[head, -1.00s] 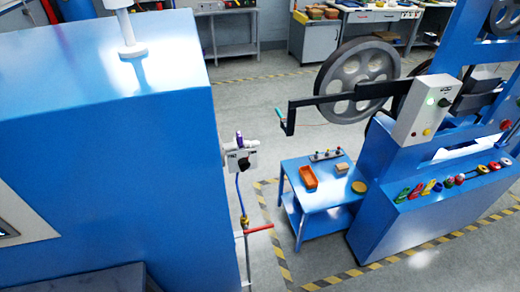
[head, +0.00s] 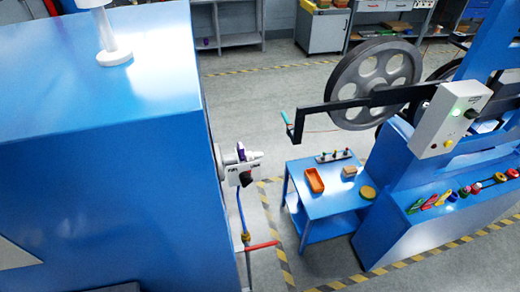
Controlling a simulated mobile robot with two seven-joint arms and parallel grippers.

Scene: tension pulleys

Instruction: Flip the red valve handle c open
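The red valve handle (head: 263,245) is at lower centre, beside the right side of the large blue cabinet. It is a thin red bar sticking out to the right, roughly level in the picture, from a brass fitting (head: 246,237) on a vertical pipe. A blue hose (head: 241,210) runs from the fitting up to a white and black unit (head: 241,172) with a purple part on top. The handle's letter mark is too small to read. Neither of my grippers is in view, and nothing is touching the handle.
The large blue cabinet (head: 100,130) fills the left side. A small blue table (head: 325,200) with an orange tray (head: 315,180) stands right of the valve. A blue machine with a grey wheel (head: 375,83) is further right. Grey floor between them is clear.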

